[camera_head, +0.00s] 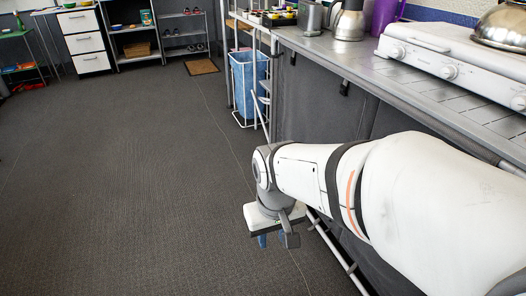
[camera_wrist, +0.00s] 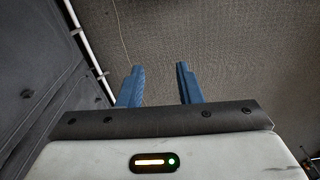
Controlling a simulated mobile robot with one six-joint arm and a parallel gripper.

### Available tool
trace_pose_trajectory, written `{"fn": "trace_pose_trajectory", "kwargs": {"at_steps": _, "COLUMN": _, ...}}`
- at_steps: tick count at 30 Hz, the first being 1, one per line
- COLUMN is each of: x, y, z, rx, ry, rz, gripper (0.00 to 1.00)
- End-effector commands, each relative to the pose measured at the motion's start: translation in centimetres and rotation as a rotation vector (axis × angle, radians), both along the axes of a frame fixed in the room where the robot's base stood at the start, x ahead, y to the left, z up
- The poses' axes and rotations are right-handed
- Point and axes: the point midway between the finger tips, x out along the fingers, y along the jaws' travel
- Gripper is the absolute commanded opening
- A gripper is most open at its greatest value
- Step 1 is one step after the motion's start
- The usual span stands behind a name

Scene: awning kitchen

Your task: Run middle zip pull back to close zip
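My gripper (camera_head: 273,240) hangs low over the carpet, to the left of the kitchen unit's dark grey fabric front (camera_head: 320,110). In the wrist view its two blue fingers (camera_wrist: 159,72) are apart, with only carpet between them. Small black tabs (camera_head: 344,88) hang at the top of the fabric just under the counter edge. I cannot make out a middle zip pull in either view. My arm hides part of the fabric front.
The metal counter (camera_head: 330,50) carries a white stove (camera_head: 450,55) and a kettle (camera_head: 349,20). A blue bin (camera_head: 248,85) stands in a white frame beyond the unit. The grey carpet (camera_head: 120,190) at left is open. A thin cable crosses it.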

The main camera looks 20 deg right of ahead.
Motion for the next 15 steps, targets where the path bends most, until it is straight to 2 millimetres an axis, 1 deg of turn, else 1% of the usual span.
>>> {"fn": "trace_pose_trajectory", "kwargs": {"at_steps": 2, "x": 0.8, "y": -0.6, "z": -0.2, "rx": -0.027, "ry": 0.023, "rz": 0.018, "gripper": 0.32}}
{"fn": "trace_pose_trajectory", "kwargs": {"at_steps": 3, "x": 1.4, "y": -1.6, "z": -0.4, "rx": -0.047, "ry": 0.041, "rz": 0.028, "gripper": 0.32}}
{"fn": "trace_pose_trajectory", "kwargs": {"at_steps": 5, "x": 2.6, "y": -2.8, "z": -0.8, "rx": -0.087, "ry": 0.074, "rz": 0.056, "gripper": 0.32}}
{"fn": "trace_pose_trajectory", "kwargs": {"at_steps": 11, "x": 8.0, "y": -7.3, "z": -3.4, "rx": -0.262, "ry": 0.219, "rz": 0.202, "gripper": 0.32}}
{"fn": "trace_pose_trajectory", "kwargs": {"at_steps": 15, "x": 11.9, "y": -10.7, "z": -6.0, "rx": -0.379, "ry": 0.325, "rz": 0.319, "gripper": 0.32}}
